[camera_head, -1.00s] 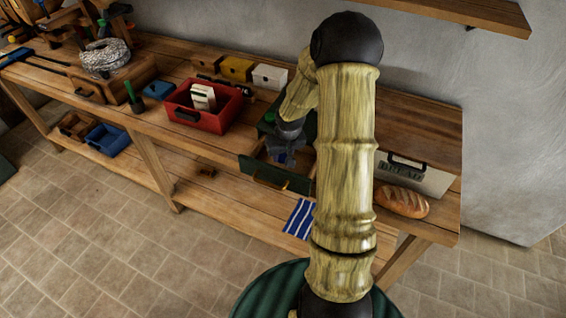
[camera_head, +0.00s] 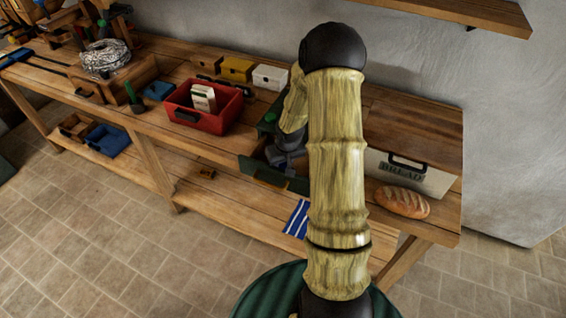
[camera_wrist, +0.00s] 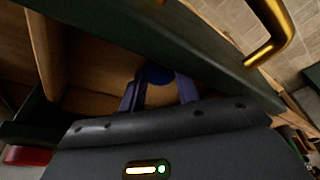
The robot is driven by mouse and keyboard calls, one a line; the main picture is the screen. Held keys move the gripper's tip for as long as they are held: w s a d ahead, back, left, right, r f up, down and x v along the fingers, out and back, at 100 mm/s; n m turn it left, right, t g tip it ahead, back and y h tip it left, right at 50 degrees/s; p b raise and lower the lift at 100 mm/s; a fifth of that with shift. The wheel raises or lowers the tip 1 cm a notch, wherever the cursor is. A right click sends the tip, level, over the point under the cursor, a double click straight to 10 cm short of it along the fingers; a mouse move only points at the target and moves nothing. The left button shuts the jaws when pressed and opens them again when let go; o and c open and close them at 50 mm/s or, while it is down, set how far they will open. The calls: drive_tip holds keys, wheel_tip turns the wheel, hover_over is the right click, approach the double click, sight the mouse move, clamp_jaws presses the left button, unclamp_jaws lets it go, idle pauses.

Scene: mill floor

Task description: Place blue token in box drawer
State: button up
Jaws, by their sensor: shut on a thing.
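The box is dark green (camera_head: 268,118) and stands on the bench, mostly hidden behind my arm. Its drawer is pulled open, with a green front (camera_head: 256,172) and a bare wooden inside (camera_wrist: 85,65). My gripper (camera_head: 281,160) is down at the open drawer in the head view. In the wrist view its fingers (camera_wrist: 159,92) reach into the drawer and are shut on the blue token (camera_wrist: 158,75), a small dark blue piece. I cannot tell whether the token touches the drawer floor. The brass handle (camera_wrist: 268,35) shows on the drawer front.
A red bin (camera_head: 205,121) with pale packets stands left of the box. White (camera_head: 270,77) and yellow (camera_head: 237,69) small boxes stand behind. A bread box (camera_head: 410,172) and a loaf (camera_head: 402,202) are to the right. A striped blue cloth (camera_head: 297,218) lies on the lower shelf.

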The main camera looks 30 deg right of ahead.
drive_tip(key=o, duration=1)
drive_tip(key=shift+r, duration=0.55)
drive_tip(key=p+v, duration=0.1)
drive_tip(key=v, duration=1)
drive_tip(key=shift+s, duration=0.2)
drive_tip(key=shift+a+r, duration=0.1)
